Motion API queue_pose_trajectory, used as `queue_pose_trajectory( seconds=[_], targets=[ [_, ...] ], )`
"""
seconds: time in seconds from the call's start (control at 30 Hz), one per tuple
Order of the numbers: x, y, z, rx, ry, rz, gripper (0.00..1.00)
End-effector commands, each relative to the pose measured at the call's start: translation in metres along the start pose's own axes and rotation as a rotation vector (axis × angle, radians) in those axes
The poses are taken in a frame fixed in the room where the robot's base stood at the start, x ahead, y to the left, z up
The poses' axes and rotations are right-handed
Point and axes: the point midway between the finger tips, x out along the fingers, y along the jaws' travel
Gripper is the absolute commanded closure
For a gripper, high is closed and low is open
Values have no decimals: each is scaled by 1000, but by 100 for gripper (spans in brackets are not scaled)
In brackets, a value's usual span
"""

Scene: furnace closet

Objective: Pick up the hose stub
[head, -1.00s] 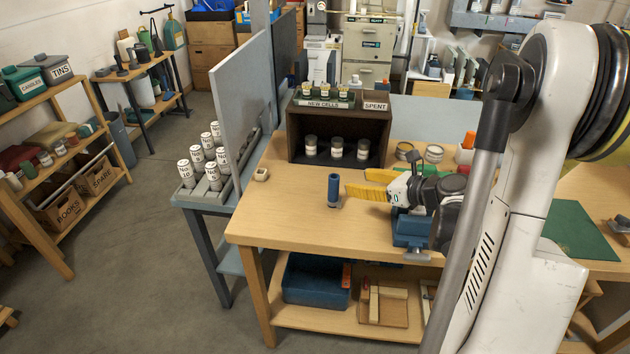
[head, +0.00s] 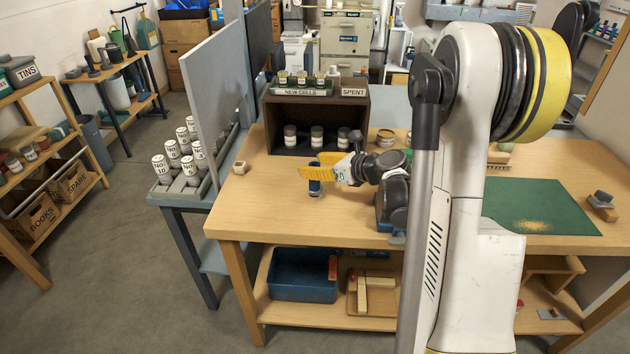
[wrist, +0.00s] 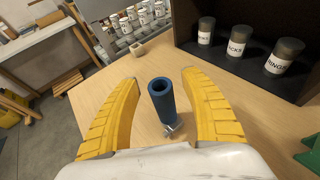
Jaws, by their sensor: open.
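The hose stub (wrist: 161,98) is a short blue tube standing upright on the wooden bench, with a metal clamp at its foot on the near side. My gripper (wrist: 163,92) is open, with one yellow finger to the left of the stub and one to the right. The stub stands between them, with a gap on each side. In the head view my gripper (head: 315,172) reaches in from the right, level with the stub's upper part.
A dark shelf box (head: 268,110) with labelled jars stands behind the stub. A small cream block (head: 240,167) sits near the bench's left edge. A grey partition (head: 215,100) rises beyond that edge. A green mat (head: 540,207) lies to the right. The bench front is clear.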

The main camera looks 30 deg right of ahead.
Motion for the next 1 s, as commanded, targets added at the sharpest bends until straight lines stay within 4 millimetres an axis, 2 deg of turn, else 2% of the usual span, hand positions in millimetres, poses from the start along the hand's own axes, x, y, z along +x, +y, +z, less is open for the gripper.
queue_pose_trajectory(
  seconds=[0.03, 0.17, 0.2, 0.67, 0.87, 0.97, 1.0],
  targets=[
    [0, 0, 0, 0, 0, 0, 54],
    [0, 0, 0, 0, 0, 0, 94],
    [0, 0, 0, 0, 0, 0, 100],
    [-2, 0, 3, 0, 0, 0, 100],
    [-10, 0, 24, 0, 0, 0, 100],
    [-18, 0, 43, 0, 0, 0, 100],
    [-25, -7, 44, 2, 0, -3, 100]
  ],
)
